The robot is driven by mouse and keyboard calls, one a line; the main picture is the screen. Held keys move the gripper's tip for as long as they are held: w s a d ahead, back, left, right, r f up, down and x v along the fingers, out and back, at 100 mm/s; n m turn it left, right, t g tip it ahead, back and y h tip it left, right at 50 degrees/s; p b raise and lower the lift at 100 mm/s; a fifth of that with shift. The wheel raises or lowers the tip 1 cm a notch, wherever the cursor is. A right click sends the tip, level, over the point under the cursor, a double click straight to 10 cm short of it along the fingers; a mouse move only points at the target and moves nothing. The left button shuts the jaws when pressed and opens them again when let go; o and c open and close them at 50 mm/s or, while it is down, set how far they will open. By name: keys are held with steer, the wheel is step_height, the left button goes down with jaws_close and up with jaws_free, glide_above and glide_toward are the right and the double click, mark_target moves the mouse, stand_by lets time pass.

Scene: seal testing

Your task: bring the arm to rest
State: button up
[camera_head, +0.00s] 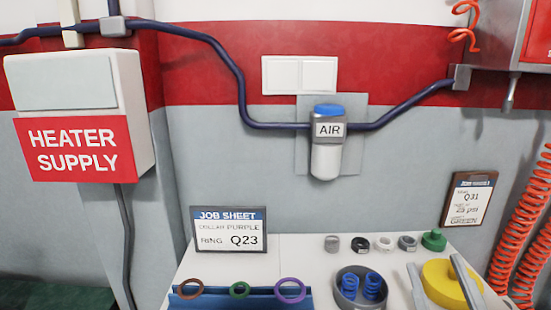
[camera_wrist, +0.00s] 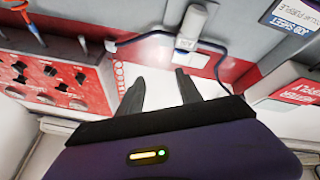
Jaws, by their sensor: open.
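My gripper (camera_wrist: 160,95) shows in the wrist view, with its two dark fingers apart and nothing between them. The fingers point toward the wall side of the room, which looks tilted in this view. My arm and gripper do not show in the head view. Below the fingers in the wrist view is my purple wrist housing with a small yellow and green light.
A white bench (camera_head: 205,267) carries a job sheet (camera_head: 229,230), a blue rack (camera_head: 238,300) with rings, a round bowl (camera_head: 345,296) with blue springs, several small collars and a yellow round part (camera_head: 441,284). An AIR unit (camera_head: 327,160) and heater box (camera_head: 80,120) are on the wall.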

steer(key=s+a+f+m+g, duration=0.1)
steer(key=s+f+m+g, duration=0.4)
steer(key=s+f, duration=1.9)
steer(key=s+g, duration=0.3)
steer(key=s, duration=0.1)
steer(key=shift+s+a+g, duration=0.15)
steer(key=shift+a+g, duration=0.25)
steer(key=shift+f, duration=0.1)
